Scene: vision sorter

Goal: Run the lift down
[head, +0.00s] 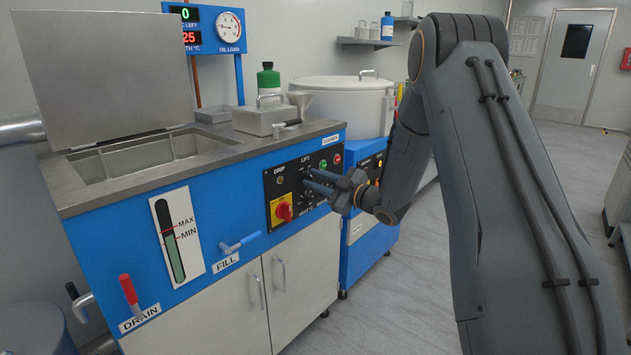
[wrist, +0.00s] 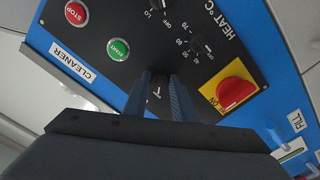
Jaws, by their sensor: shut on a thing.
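The black control panel (head: 285,178) is on the front of the blue cleaner, with the LIFT label (head: 305,160) near its top. My gripper (head: 308,181) reaches the panel from the right, just under that label. In the wrist view my gripper (wrist: 165,82) has its two blue-grey fingers close together at the panel, in line with the stop and start buttons. It is shut on the lift switch, which the fingers mostly hide. I cannot tell the switch's position.
Near my fingers are the green start button (wrist: 118,48), red stop button (wrist: 76,13), heat knob (wrist: 201,50) and red-yellow main switch (wrist: 235,92). The open tank (head: 150,155) is at left; the blue fill handle (head: 240,243) is below.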

